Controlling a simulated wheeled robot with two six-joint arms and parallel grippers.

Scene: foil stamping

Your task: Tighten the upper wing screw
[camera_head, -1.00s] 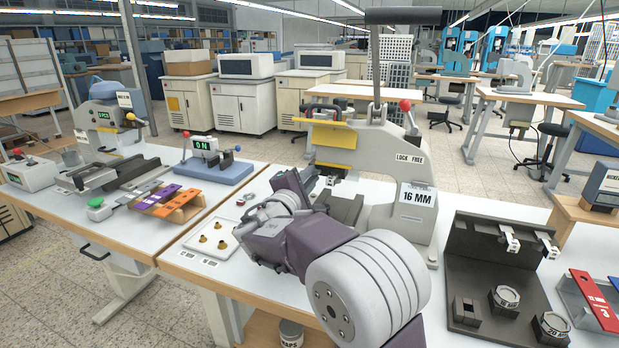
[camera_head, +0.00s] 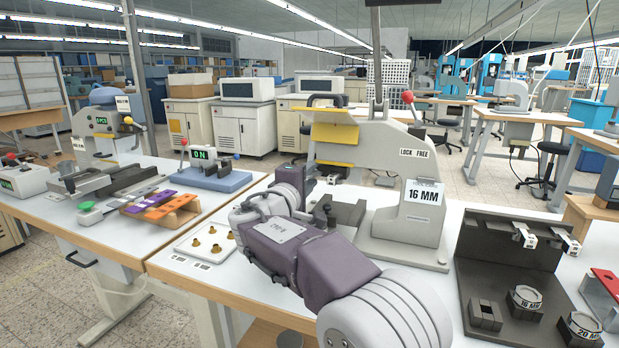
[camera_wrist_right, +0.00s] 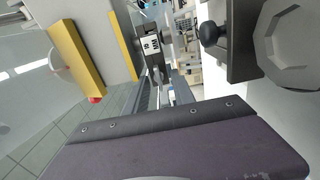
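The press (camera_head: 385,150) stands on the bench with labels "LOCK FREE" and "16 MM", a yellow plate (camera_head: 335,133) and a red-knobbed lever. My right gripper (camera_head: 292,180) is in front of its left side; its fingertips cannot be made out. In the right wrist view, purple-grey housing fills the bottom, a yellow-edged plate (camera_wrist_right: 75,62) is at left, and a small "16 MM" block (camera_wrist_right: 153,43) is near the middle. A black knob (camera_wrist_right: 211,34) sits on a dark block at upper right. I cannot tell which part is the upper wing screw. My left gripper is not in view.
A white tray (camera_head: 207,258) with brass pieces lies left of my right arm. A dark rack (camera_head: 490,250) with round "16 MM" and "20 MM" pieces stands at right. A neighbouring table (camera_head: 50,210) holds orange and purple strips and an "ON" display.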

